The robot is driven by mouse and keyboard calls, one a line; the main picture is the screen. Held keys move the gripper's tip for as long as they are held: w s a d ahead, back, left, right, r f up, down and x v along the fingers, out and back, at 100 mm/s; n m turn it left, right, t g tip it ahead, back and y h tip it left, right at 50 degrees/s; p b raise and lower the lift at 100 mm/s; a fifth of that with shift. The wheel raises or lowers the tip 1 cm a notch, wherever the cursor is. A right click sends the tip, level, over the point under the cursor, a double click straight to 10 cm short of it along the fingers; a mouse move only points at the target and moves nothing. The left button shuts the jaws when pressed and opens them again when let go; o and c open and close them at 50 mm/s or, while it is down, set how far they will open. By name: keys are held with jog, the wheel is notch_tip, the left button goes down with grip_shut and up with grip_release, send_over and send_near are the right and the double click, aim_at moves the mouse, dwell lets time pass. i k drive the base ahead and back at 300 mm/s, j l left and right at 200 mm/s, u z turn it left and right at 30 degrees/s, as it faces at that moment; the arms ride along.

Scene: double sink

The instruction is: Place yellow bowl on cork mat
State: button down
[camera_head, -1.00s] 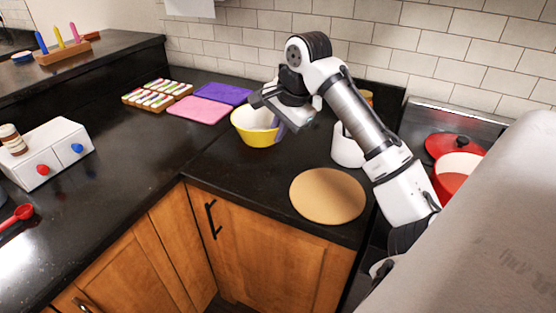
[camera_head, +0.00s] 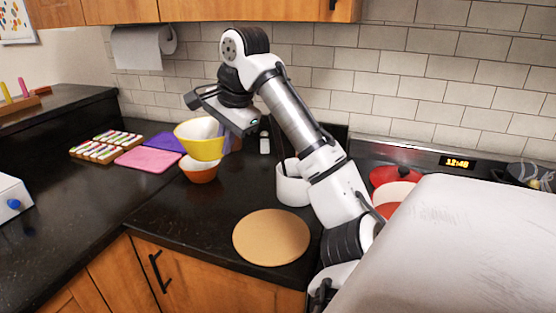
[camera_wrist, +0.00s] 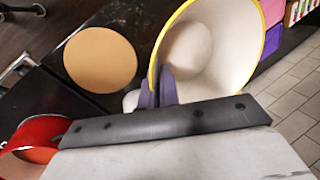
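The yellow bowl (camera_head: 200,143) has a pale inside and is tilted, held up above an orange bowl (camera_head: 199,173) on the black counter. I cannot tell whether the two bowls touch. My gripper (camera_head: 229,139) is shut on the right side of the yellow bowl's rim. In the wrist view, the purple fingers (camera_wrist: 160,88) pinch the rim of the yellow bowl (camera_wrist: 225,55). The round cork mat (camera_head: 271,237) lies flat and bare near the counter's front edge, to the right of and nearer than the bowl. The mat (camera_wrist: 100,60) also shows in the wrist view.
A white utensil holder (camera_head: 293,187) stands behind the mat. A red pot (camera_head: 393,196) is on the stove at right. Pink (camera_head: 149,159) and purple (camera_head: 166,142) mats lie left of the bowls. Counter between bowls and mat is clear.

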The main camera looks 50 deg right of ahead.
aim_at(272, 233)
jog(key=k+l+u, duration=0.25)
jog(key=k+l, duration=0.15)
jog(key=k+l+u, duration=0.2)
jog(key=k, duration=0.35)
jog(key=l, duration=0.1)
